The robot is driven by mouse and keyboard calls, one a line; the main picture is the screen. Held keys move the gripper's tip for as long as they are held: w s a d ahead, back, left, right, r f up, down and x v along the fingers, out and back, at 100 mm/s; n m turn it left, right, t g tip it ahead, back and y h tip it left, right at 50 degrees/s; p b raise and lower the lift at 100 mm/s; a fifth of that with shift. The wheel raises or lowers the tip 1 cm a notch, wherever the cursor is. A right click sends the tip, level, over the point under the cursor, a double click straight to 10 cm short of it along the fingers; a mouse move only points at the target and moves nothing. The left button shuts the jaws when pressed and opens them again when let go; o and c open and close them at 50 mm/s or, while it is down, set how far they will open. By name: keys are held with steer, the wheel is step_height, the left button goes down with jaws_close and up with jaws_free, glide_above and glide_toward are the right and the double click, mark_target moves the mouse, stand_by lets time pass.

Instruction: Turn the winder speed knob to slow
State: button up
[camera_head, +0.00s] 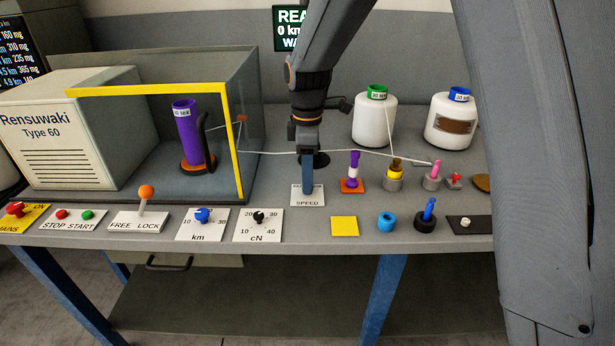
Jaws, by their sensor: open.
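The speed plate (308,203) is a small white panel on the table, marked SPEED along its front edge. My gripper (307,188) points straight down over this plate, its blue fingers ending at the plate. The fingers are open, one seen in front of the other. The speed knob and most of its scale marks are hidden behind the fingers, so I cannot tell where the knob points or whether the fingers touch it.
The winder (70,130) with a yellow-edged guard (232,140) stands at left. The km dial (202,215) and cN dial (260,217) are left of the speed plate. A yellow square (344,226) and several bobbins are right. A pale yarn runs behind my gripper.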

steer(key=shift+f, duration=0.5)
steer(key=shift+c, duration=0.3)
steer(key=c, duration=1)
